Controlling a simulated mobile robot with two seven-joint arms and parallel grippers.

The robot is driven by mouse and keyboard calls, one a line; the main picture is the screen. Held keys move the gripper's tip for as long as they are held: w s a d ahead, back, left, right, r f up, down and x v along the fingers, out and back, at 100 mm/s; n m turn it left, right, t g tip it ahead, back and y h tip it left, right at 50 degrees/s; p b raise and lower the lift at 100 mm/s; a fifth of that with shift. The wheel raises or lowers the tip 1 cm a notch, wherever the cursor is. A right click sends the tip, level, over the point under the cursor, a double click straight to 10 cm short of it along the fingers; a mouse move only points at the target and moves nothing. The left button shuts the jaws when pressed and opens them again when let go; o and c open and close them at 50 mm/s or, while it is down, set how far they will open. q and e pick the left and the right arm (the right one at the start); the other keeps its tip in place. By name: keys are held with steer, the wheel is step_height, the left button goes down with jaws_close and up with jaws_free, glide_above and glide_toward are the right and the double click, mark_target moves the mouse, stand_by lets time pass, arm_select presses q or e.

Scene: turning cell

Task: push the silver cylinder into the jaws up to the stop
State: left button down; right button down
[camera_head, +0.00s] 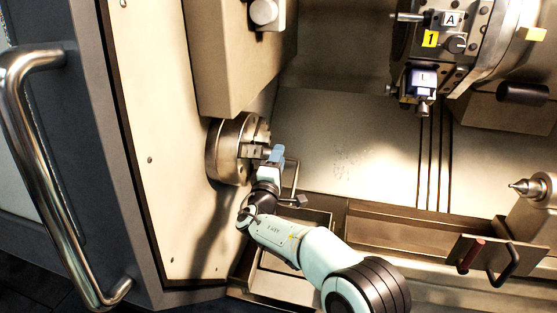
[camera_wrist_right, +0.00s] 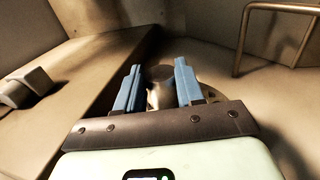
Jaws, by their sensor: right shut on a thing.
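The lathe chuck (camera_head: 224,152) is a round metal disc on the left wall in the head view, with stepped jaws on its right face. My right gripper (camera_head: 276,154) is right beside the jaws, its blue fingers pointing at the chuck. In the right wrist view my right gripper (camera_wrist_right: 158,84) is shut on the silver cylinder (camera_wrist_right: 160,74), which shows as a short dark-ended piece between the two blue fingers. In the head view the fingers and jaws hide most of the cylinder. I cannot tell how deep it sits in the jaws. My left gripper is not in view.
A tool turret (camera_head: 452,45) with labelled holders hangs at the upper right. A pointed tailstock centre (camera_head: 525,188) is at the far right. A bent metal handle (camera_wrist_right: 278,8) shows in the right wrist view. The door with its long handle (camera_head: 45,190) is at the left.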

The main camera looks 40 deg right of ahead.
steer(key=shift+w+a, duration=0.2)
stand_by(0.4)
steer(key=shift+a+f+b, duration=0.1)
steer(key=shift+f+b, duration=0.1)
steer(key=shift+b, duration=0.25)
stand_by(0.4)
steer(key=c, duration=0.6)
jaws_free()
steer(key=shift+w, duration=0.15)
steer(key=shift+o, duration=0.4)
steer(key=s+d+b, duration=0.4)
steer(key=s+b, duration=0.1)
steer(key=shift+d+f, duration=0.15)
steer(key=shift+f, duration=0.2)
